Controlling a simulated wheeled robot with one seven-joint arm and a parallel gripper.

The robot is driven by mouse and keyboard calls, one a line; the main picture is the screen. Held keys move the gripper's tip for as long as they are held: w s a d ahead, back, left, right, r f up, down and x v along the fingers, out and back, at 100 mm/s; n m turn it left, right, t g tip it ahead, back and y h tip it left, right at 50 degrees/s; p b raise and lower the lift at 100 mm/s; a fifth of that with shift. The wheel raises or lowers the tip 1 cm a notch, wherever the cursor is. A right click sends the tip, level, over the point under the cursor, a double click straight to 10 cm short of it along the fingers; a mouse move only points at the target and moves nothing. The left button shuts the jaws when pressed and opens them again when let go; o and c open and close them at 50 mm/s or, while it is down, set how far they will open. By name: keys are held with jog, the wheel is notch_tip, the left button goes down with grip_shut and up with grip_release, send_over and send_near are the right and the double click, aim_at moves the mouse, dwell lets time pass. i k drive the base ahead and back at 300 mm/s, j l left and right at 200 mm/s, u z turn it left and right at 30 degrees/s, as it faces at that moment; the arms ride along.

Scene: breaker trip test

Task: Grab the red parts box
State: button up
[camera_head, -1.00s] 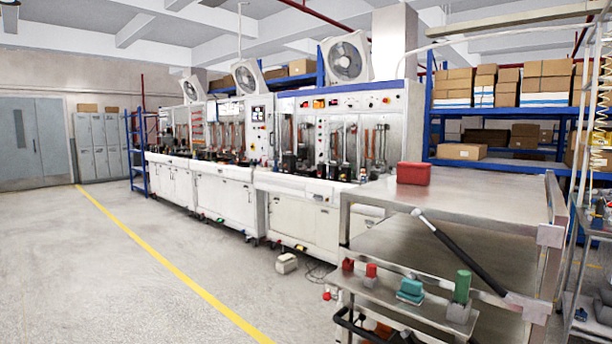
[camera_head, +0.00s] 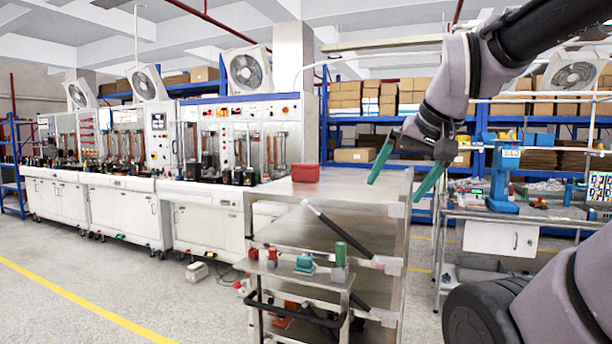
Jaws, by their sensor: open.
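The red parts box (camera_head: 305,173) sits on the top shelf of a metal cart (camera_head: 350,190), near its left back part. My gripper (camera_head: 400,187) has two green fingers spread apart and points down. It is open and empty, above the right side of the cart top as seen in the picture, to the right of the box and apart from it.
Lower shelves of the cart hold small red, teal and green parts (camera_head: 304,264). A black bar (camera_head: 338,232) slants across the cart's front. White test machines (camera_head: 208,220) stand behind at left. A workbench (camera_head: 500,215) stands at right. The floor (camera_head: 60,290) at left is clear.

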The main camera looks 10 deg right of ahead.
aim_at(300, 172)
jog(key=i+l+u, duration=0.15)
jog(key=i, duration=0.25)
jog(key=i+l+u, duration=0.2)
jog(key=i, duration=0.2)
jog(key=i+l+u, duration=0.15)
jog(key=i+l, duration=0.1)
jog(key=i, duration=0.1)
